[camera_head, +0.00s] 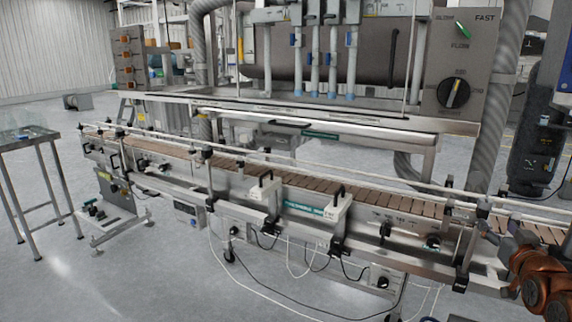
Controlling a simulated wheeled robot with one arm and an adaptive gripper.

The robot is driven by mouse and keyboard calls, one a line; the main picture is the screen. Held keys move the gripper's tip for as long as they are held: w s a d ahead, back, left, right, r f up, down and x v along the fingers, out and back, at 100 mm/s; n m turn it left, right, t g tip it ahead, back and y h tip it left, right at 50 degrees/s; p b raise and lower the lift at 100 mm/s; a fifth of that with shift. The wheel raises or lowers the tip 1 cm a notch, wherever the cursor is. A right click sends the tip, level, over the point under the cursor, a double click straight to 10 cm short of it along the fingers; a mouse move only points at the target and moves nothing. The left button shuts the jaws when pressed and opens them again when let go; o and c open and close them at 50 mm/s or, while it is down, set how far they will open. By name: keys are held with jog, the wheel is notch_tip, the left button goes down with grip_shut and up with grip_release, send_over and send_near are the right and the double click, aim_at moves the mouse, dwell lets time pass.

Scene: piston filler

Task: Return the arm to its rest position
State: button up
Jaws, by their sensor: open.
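Copper-coloured jointed parts, which look like links of my arm, show at the lower right corner, in front of the right end of the conveyor. The rest of the arm is outside the picture, so its full pose cannot be told.
A long conveyor (350,197) with rails and brackets runs across the middle. The filling machine (330,60) with nozzles stands behind it, with a control panel (461,70) at right. A small metal table (25,140) stands at left. The grey floor (130,285) at front left is clear.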

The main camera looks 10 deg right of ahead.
jog(key=a+f+n+g+y, duration=0.2)
jog(key=a+f+g+y, duration=0.2)
jog(key=a+f+g, duration=0.75)
jog(key=s+a+f+n+g+y, duration=0.1)
jog(key=s+a+f+g, duration=0.15)
jog(key=s+a, duration=0.65)
jog(key=s+a+f+g+y, duration=0.1)
jog(key=s+a+f, duration=0.2)
jog(key=s+a, duration=0.65)
jog(key=s+a+r+n+g, duration=0.15)
jog(key=s+a+g, duration=0.25)
jog(key=s+a, duration=0.6)
notch_tip(320, 180, up, 19)
jog(key=d+t+p, duration=0.1)
jog(key=p, duration=1.6)
jog(key=shift+w+d+f, duration=0.1)
